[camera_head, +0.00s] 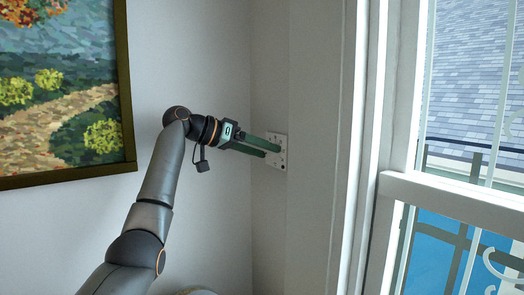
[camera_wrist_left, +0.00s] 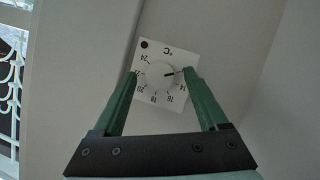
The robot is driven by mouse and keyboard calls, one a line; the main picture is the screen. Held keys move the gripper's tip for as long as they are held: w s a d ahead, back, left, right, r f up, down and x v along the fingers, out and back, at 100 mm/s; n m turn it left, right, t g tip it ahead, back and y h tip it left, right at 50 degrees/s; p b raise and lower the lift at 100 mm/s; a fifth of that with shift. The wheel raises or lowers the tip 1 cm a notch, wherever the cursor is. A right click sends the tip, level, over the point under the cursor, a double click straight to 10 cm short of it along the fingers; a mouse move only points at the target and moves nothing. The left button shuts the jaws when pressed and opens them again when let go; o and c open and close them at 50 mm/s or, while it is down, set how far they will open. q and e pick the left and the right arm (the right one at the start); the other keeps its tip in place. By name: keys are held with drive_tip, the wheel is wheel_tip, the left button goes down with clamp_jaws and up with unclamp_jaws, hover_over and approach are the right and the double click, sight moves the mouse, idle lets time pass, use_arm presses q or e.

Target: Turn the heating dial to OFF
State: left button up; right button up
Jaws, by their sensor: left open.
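The heating dial is a white plate (camera_head: 281,160) on the wall near the corner, partly covered by my left gripper (camera_head: 271,148) in the head view. In the left wrist view, the plate carries a round white knob (camera_wrist_left: 157,77) ringed by temperature numbers from 14 to 24 and a °C sign. The black mark on the knob points right, close to the 14 side. I cannot read an OFF label. My left gripper (camera_wrist_left: 163,76) is open, with its green fingers on either side of the knob. I cannot tell whether they touch it. My right gripper is out of view.
A framed landscape painting (camera_head: 60,95) hangs on the wall at the left. A white window frame (camera_head: 405,100) stands right of the dial. The wall between painting and dial is bare.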

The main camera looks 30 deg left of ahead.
use_arm(q)
drive_tip(key=shift+s+a, duration=0.1)
drive_tip(key=shift+s+a+r, duration=0.15)
drive_tip(key=shift+s+a, duration=0.05)
drive_tip(key=shift+s, duration=0.05)
drive_tip(key=b+v, duration=0.2)
drive_tip(key=v, duration=0.9)
drive_tip(key=shift+s, duration=0.3)
drive_tip(key=shift+a, duration=0.1)
